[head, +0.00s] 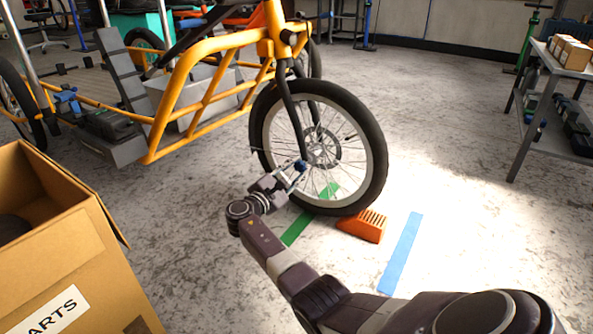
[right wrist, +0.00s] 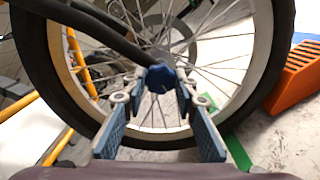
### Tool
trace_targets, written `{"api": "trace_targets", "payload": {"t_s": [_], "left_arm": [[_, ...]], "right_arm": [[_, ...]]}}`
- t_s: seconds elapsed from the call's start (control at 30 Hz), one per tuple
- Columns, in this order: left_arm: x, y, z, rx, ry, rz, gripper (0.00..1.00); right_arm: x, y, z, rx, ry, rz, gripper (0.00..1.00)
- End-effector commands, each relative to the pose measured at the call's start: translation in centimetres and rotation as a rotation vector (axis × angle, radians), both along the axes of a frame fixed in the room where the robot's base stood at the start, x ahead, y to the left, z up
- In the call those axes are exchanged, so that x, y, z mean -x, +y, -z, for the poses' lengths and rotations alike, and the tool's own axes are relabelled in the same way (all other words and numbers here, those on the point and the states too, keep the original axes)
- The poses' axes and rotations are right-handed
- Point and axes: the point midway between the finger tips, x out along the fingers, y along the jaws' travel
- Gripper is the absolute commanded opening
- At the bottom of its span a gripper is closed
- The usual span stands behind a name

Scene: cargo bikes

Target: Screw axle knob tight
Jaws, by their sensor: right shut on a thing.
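The axle knob (right wrist: 161,79) is a blue knob at the lower end of the dark fork in front of the wheel's spokes. It also shows small in the head view (head: 301,166). My right gripper (head: 294,174) reaches to the front wheel (head: 264,133) of the yellow cargo bike (head: 183,82). In the right wrist view its two blue-padded fingers (right wrist: 160,92) are on either side of the knob, shut on it. The knob's far side and the axle behind it are hidden. My left gripper is not in view.
An orange wheel chock (head: 362,227) touches the front wheel at the floor. Green tape (head: 297,229) and blue tape (head: 401,252) lie on the floor. An open cardboard box (head: 85,262) stands at the lower left.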

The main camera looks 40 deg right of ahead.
Motion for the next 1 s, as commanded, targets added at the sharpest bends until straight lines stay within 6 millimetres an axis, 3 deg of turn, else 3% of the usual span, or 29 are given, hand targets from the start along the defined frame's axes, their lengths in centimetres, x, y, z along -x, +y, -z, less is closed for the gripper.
{"api": "trace_targets", "payload": {"t_s": [0.6, 1.0], "left_arm": [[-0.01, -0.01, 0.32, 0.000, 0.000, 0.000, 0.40], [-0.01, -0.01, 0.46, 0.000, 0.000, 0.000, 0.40]], "right_arm": [[0.12, 0.01, 0.12, -0.161, -0.555, 0.004, 0.02], [0.15, 0.03, 0.20, -0.239, -0.823, 0.005, 0.02]]}}
